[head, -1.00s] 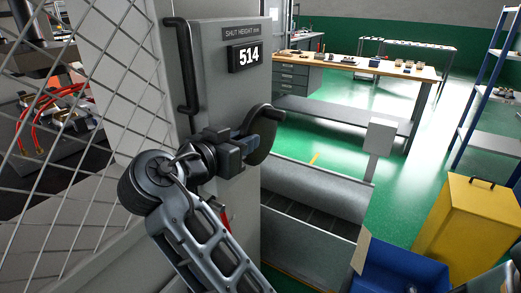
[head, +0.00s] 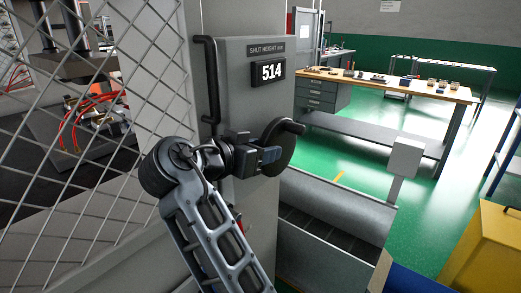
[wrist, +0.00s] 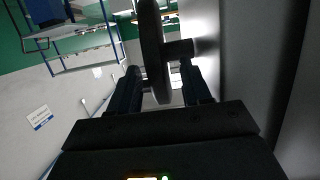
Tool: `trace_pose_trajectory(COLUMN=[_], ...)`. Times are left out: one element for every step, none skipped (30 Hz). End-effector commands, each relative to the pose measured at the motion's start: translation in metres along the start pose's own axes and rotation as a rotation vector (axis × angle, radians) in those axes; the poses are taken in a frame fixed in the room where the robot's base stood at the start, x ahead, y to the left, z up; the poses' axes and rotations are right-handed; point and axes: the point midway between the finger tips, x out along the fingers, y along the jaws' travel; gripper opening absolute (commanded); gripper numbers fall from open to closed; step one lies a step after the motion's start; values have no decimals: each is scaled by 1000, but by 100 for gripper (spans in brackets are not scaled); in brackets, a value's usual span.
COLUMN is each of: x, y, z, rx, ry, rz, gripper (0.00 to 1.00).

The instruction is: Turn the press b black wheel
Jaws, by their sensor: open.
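The black wheel (head: 283,146) stands out from the side of the grey press cabinet, with a handle knob at its upper right. My gripper (head: 268,155) is at the wheel's near left side in the head view and hides part of it. In the wrist view the wheel (wrist: 152,45) is edge-on, and its lower rim lies between the two open fingers of my gripper (wrist: 163,88). A short shaft runs from the wheel toward the cabinet wall on the right. I cannot tell whether either finger touches the rim.
The cabinet's display (head: 269,72) reads 514 under a "SHUT HEIGHT" label. A vertical black handle (head: 211,80) and a wire mesh guard (head: 100,150) are left of my gripper. A grey bin (head: 335,210) stands below right. A yellow box (head: 487,250) is farther right.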

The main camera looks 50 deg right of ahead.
Motion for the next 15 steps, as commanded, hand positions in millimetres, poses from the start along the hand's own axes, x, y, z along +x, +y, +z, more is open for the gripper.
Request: trace_pose_trajectory(x=[0,0,0,-1,-2,-4,-7,-10,-16,-20,-25,-32,-38,-42,-49], y=[0,0,0,0,0,0,0,0,0,0,0,-1,-1,-1,-1], z=[0,0,0,0,0,1,1,1,1,2,2,2,2,2,2], rx=[0,0,0,1,1,1,1,1,1,1,1,2,2,2,1], ry=[0,0,0,0,0,0,0,0,0,1,0,0,1,0,-1], rz=[1,1,1,1,0,0,-1,-1,-1,-2,-3,-3,-3,-3,-2], gripper=[48,48,48,48,48,48,48,48,48,48,48,48,48,48,48])
